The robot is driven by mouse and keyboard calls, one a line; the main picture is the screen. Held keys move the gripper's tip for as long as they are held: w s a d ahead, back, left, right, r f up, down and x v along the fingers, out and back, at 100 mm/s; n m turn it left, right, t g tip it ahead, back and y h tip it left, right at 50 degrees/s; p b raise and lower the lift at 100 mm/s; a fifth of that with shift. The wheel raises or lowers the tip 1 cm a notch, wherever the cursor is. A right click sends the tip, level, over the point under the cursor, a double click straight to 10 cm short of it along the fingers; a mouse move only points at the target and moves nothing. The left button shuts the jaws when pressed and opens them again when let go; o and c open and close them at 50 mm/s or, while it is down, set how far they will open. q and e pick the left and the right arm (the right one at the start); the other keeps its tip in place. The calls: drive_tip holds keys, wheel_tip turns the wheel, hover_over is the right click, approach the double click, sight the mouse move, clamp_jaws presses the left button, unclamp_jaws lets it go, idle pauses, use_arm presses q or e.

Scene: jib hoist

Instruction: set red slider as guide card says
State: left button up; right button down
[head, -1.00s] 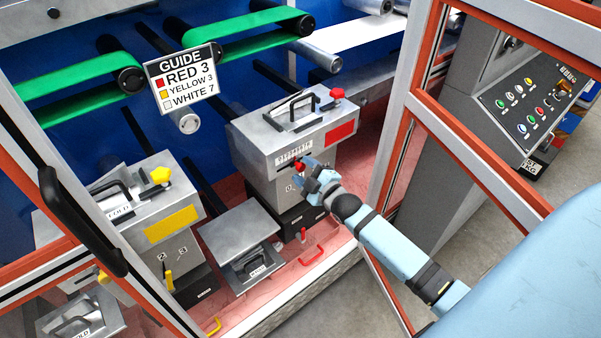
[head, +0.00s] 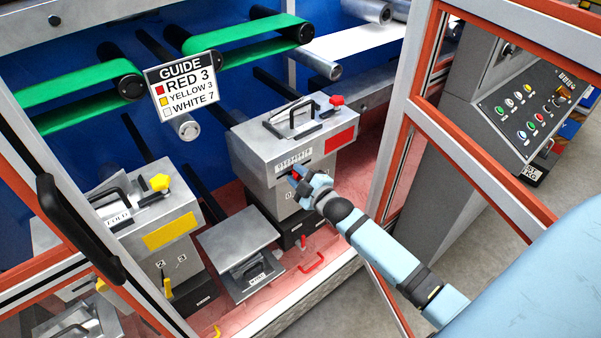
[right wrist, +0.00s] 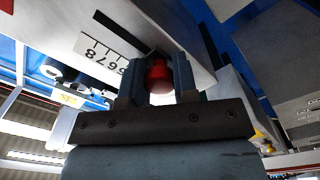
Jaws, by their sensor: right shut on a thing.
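The guide card (head: 181,87) hangs at the upper left in the head view and reads RED 3, YELLOW 3, WHITE 7. The red slider knob (right wrist: 158,76) sits at the front of the grey box with the red label (head: 290,140), below a white numbered scale (head: 293,158). My right gripper (head: 298,176) is at this knob. In the right wrist view my right gripper (right wrist: 158,88) has one finger on each side of the knob and is shut on it. Digits 5 to 8 show on the scale beside it; the pointer's exact reading is hidden. My left gripper is not in view.
A box with a yellow label (head: 170,229) stands at the left, and a low grey box (head: 240,240) in between. An orange-framed door (head: 470,160) stands open close to my right arm. A button panel (head: 528,110) is beyond it.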

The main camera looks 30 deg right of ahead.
drive_tip(key=shift+a, duration=0.2)
drive_tip(key=c, duration=0.9)
unclamp_jaws()
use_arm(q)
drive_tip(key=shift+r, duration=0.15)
use_arm(e)
drive_tip(key=shift+s, duration=0.1)
drive_tip(key=shift+s, duration=0.35)
use_arm(q)
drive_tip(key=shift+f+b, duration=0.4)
drive_tip(key=shift+b, duration=0.2)
use_arm(e)
drive_tip(key=s, duration=0.8)
drive_tip(key=s+d, duration=0.1)
drive_tip(key=s, duration=0.4)
